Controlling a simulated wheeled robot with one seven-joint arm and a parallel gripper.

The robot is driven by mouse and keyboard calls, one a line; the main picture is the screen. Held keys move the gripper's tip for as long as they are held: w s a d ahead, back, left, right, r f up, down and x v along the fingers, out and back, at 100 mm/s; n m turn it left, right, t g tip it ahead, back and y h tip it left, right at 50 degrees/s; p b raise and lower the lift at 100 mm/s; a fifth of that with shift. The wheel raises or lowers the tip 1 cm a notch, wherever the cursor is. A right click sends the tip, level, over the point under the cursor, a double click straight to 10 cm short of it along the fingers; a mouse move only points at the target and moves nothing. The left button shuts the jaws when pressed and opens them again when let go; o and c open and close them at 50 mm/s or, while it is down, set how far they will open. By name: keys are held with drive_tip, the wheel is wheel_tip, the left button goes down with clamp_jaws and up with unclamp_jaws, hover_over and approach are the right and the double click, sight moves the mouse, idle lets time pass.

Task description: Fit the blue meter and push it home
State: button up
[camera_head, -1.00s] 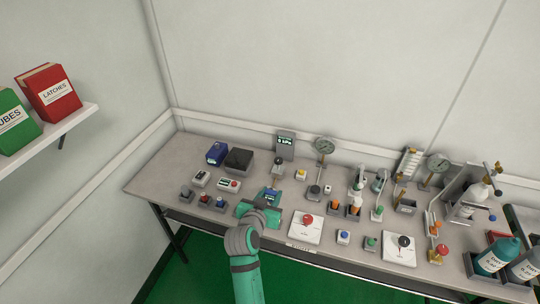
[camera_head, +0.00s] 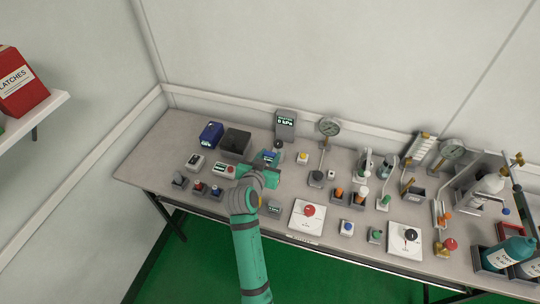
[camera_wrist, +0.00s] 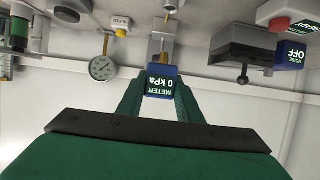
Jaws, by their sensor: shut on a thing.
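The blue meter (camera_head: 270,157) is between the fingers of my gripper (camera_head: 262,170), toward the back of the bench in the head view. In the wrist view the meter (camera_wrist: 160,84) shows its screen, reading "METER 0 kPa" upside down, and the green fingers (camera_wrist: 158,98) are shut on its sides. A grey fitting with a brass stem (camera_wrist: 164,46) lines up just beyond the meter. I cannot tell whether they touch. A grey upright display (camera_head: 286,124) reading kPa stands behind the meter.
A dark box (camera_head: 236,142) and a blue box (camera_head: 211,134) stand left of the meter. A white unit with a red button (camera_head: 225,169) is near my gripper. Several small fixtures crowd the bench's right side.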

sight(269, 164)
drive_tip(key=shift+f, duration=2.3)
drive_tip(key=shift+s+d, duration=0.1)
drive_tip(key=shift+f, duration=1.55)
drive_tip(key=o, duration=1.1)
